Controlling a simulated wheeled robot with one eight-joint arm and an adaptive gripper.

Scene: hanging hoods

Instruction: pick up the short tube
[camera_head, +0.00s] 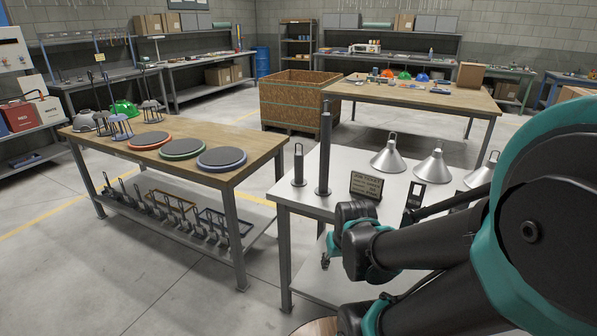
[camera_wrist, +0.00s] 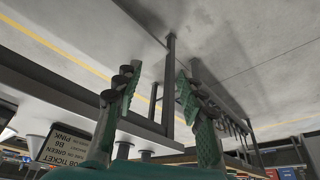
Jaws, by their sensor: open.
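The short tube (camera_head: 298,168) is a dark grey upright cylinder with a wire loop on top, near the left corner of the light grey table (camera_head: 300,197). A much taller dark tube (camera_head: 325,155) stands just right of it, with a small gap. My gripper (camera_wrist: 158,92) is open and empty in the wrist view, its two teal fingers spread apart. In the head view my arm's end is in front of the table, lower right of the short tube and apart from it. In the upside-down wrist view I cannot clearly tell the short tube.
A job ticket sign (camera_head: 367,186) stands right of the tubes, close behind my arm. Three metal cone hoods (camera_head: 389,158) stand farther back on the same table. A wooden bench (camera_head: 115,147) with three round discs is to the left. Floor is free between the tables.

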